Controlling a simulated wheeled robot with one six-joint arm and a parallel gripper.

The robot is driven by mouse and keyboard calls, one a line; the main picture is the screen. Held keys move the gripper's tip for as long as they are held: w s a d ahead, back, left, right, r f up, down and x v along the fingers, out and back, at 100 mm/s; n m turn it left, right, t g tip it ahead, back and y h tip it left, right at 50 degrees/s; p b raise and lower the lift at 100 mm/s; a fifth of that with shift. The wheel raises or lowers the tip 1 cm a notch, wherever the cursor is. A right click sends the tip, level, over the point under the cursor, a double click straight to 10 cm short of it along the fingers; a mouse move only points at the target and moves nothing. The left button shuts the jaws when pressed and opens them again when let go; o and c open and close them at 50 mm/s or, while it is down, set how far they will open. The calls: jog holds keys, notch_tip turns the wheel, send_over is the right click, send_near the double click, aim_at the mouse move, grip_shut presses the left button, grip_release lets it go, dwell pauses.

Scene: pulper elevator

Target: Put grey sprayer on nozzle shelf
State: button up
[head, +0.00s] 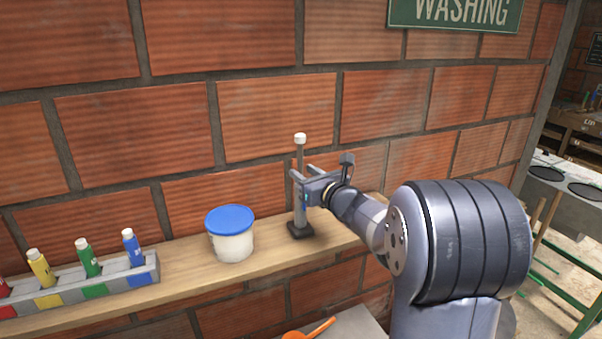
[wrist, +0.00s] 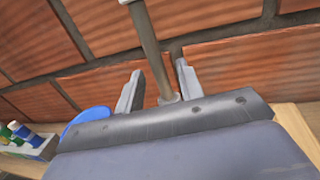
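A slim grey upright rod with a white cap and dark square base, probably the grey sprayer (head: 300,155), stands on the wooden shelf (head: 185,262) against the brick wall. I cannot tell whether this is the nozzle shelf; no such label shows. My gripper (head: 303,172) reaches in from the right at the rod's mid-height. In the wrist view the rod (wrist: 149,42) passes between the two fingers of my gripper (wrist: 158,82). The fingers are apart, with gaps beside the rod. The rod's lower end is partly hidden there by my gripper body.
A white tub with a blue lid (head: 231,234) stands left of the rod. Farther left, a grey holder (head: 120,283) carries several coloured bottles. An orange spoon-like tool (head: 312,332) lies below the shelf. A green WASHING sign (head: 455,12) hangs above.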

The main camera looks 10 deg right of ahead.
jog(key=b+v, duration=0.1)
jog(key=v, duration=0.8)
jog(key=shift+s+b, duration=0.3)
jog(key=shift+s, duration=0.05)
jog(key=shift+d, duration=0.1)
